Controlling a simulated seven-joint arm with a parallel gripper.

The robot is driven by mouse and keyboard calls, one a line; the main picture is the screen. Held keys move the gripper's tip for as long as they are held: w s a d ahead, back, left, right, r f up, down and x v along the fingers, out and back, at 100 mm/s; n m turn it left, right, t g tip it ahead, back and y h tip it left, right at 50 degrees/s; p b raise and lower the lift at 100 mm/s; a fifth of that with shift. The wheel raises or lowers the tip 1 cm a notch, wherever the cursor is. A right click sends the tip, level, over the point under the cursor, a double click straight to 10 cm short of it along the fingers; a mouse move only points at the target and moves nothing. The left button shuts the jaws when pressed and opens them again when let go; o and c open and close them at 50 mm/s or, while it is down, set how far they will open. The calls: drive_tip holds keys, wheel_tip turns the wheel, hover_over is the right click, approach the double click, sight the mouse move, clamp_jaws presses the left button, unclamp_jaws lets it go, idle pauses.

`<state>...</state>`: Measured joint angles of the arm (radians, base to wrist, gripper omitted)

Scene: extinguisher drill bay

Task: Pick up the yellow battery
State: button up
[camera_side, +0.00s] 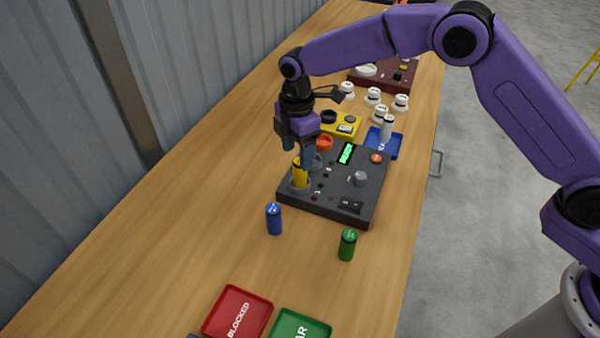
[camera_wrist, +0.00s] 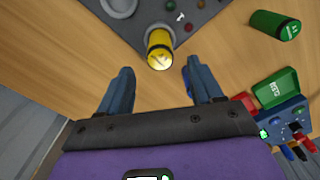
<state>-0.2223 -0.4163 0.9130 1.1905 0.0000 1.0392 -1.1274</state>
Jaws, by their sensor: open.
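The yellow battery (camera_side: 299,172) stands upright in a round socket at the near left corner of the dark grey panel (camera_side: 330,205). In the wrist view the yellow battery (camera_wrist: 160,48) shows just beyond my fingertips, roughly centred between them. My gripper (camera_side: 299,153) is above and around the top of the battery in the side view, fingers apart. In the wrist view my gripper (camera_wrist: 160,82) is open with nothing between its fingers. I cannot tell whether a finger touches the battery.
A blue battery (camera_side: 274,218) and a green battery (camera_side: 347,244) stand on the table in front of the panel. A red tray (camera_side: 262,318) and a green tray (camera_side: 315,326) lie nearer. White knobbed pieces (camera_side: 373,96) and a blue tray (camera_side: 395,147) are behind. The table's left side is clear.

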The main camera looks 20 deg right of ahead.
sight(300, 174)
drive_tip(key=shift+d+f, duration=0.15)
drive_tip(key=shift+f, duration=1.4)
drive_tip(key=shift+d+f, duration=0.1)
drive_tip(key=shift+f, duration=1.4)
drive_tip(key=c, duration=1.2)
